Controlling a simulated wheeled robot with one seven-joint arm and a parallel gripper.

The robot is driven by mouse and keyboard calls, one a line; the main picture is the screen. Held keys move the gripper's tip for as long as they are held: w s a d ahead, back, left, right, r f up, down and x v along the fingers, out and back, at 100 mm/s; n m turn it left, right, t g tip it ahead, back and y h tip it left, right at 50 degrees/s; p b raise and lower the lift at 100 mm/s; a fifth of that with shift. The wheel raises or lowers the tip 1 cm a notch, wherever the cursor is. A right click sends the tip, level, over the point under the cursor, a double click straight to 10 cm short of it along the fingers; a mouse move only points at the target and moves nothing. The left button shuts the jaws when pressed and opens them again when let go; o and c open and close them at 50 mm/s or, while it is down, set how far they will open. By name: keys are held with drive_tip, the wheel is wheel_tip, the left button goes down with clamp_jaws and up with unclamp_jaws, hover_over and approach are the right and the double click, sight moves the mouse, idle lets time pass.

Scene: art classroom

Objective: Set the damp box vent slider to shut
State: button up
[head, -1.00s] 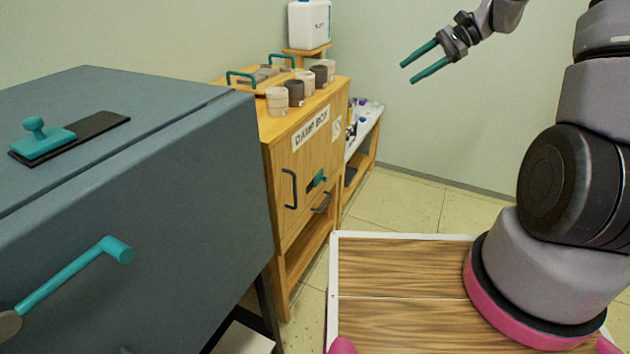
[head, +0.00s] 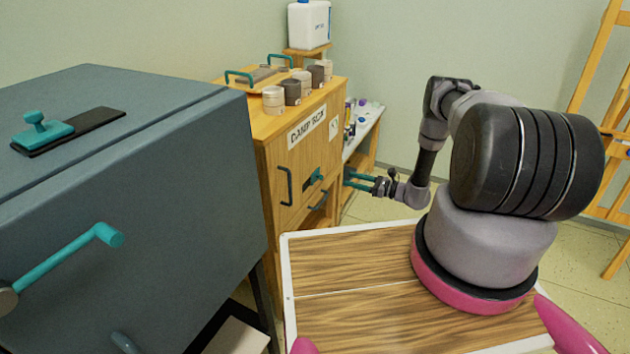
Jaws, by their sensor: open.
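The damp box (head: 293,160) is a wooden cabinet with a "DAMP BOX" label on its front. Its vent slider (head: 314,178) is a small teal knob on a dark track on the front, between two dark handles. The slider's exact setting is too small to tell. My gripper (head: 347,180) has two teal fingers, one above the other, pointing left toward the damp box front. It is open and empty, to the right of the slider and apart from it in the picture.
A grey-blue kiln-like box (head: 150,230) with a teal lever (head: 70,268) and its own teal top slider (head: 42,132) fills the left. Several cups (head: 292,91) stand on the damp box. A shelf (head: 362,140) is behind my gripper. An easel (head: 605,110) stands at right.

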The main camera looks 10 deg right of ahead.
sight(319, 177)
drive_tip(key=f+x, duration=0.2)
drive_tip(key=x, duration=0.8)
drive_tip(key=shift+a+f+m+t, duration=0.15)
drive_tip(key=shift+a+m+t, duration=0.25)
drive_tip(key=shift+a, duration=0.05)
clamp_jaws()
